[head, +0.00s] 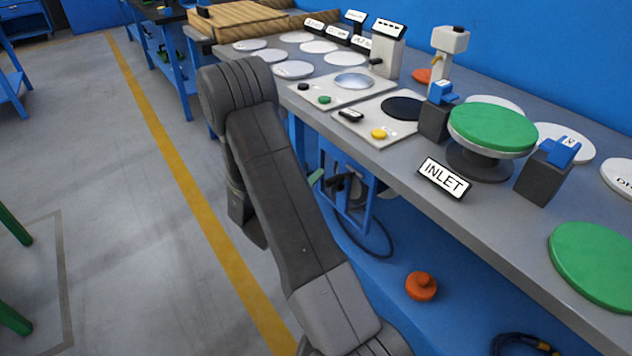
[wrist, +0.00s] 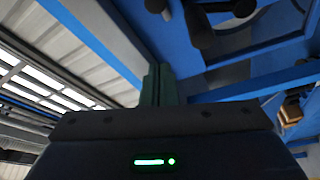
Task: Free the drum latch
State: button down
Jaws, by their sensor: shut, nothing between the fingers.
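A green-topped round drum (head: 493,128) stands on a dark flanged base on the bench at right, behind the INLET sign (head: 444,179). A dark block with a blue latch piece (head: 443,93) stands at its left. Another dark block with a blue latch piece (head: 562,151) stands at its right. I cannot tell which is the drum latch or whether either is fastened. My gripper (wrist: 157,85) shows in the wrist view with its dark green fingers together and empty. It is low beside the bench, well left of the drum.
The grey bench (head: 400,180) also holds panels with a green button (head: 324,99) and a yellow button (head: 379,133), white discs and a green disc (head: 595,262). An orange knob-like object (head: 421,286) sits low in front. The floor at left (head: 100,180) is largely clear.

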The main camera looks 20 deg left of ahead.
aim_at(351, 173)
jog(key=x, duration=0.7)
jog(key=shift+d+f+b, duration=0.1)
jog(key=shift+d+b, duration=0.1)
jog(key=shift+b, duration=0.1)
jog(key=shift+s+d+f, duration=0.5)
jog(key=shift+s+d, duration=0.3)
jog(key=shift+s, duration=0.1)
jog(key=shift+s+d+f, duration=0.15)
jog(key=shift+s+d, duration=0.2)
jog(key=shift+d, duration=0.05)
jog(key=shift+s+d+b, duration=0.3)
jog(key=shift+d+b, duration=0.05)
jog(key=shift+d, duration=0.1)
jog(key=shift+s+d, duration=0.8)
jog(key=shift+d, duration=0.15)
